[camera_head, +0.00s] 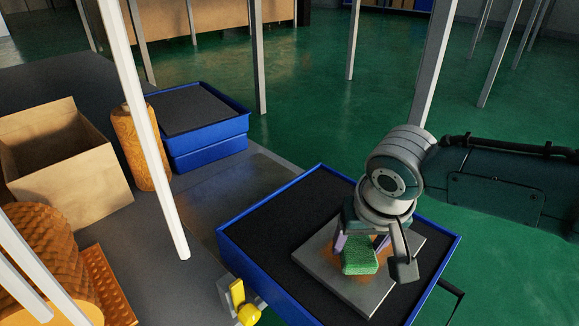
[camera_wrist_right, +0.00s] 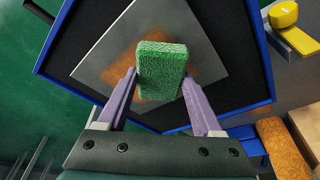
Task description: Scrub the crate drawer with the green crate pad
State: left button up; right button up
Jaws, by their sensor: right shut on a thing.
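The green crate pad (camera_head: 360,261) is between the fingers of my right gripper (camera_head: 362,243), which is shut on it. In the right wrist view the green pad (camera_wrist_right: 162,72) sits between the two purple fingers (camera_wrist_right: 160,92). The pad is over a grey plate (camera_head: 318,262) with orange-brown stains (camera_wrist_right: 118,72). The plate lies in the blue crate drawer (camera_head: 262,275), which has a dark floor. I cannot tell whether the pad touches the plate. My left gripper is not in view.
A yellow-handled object (camera_head: 247,312) is beside the drawer's near left side. A closed-looking blue crate (camera_head: 208,142), an orange cylinder (camera_head: 140,148) and an open cardboard box (camera_head: 70,165) stand on the grey bench. A pale post (camera_head: 150,130) crosses the view at left.

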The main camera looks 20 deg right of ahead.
dwell(0.3)
jog(key=shift+f+b, duration=0.35)
jog(key=shift+f, duration=0.3)
dwell(0.4)
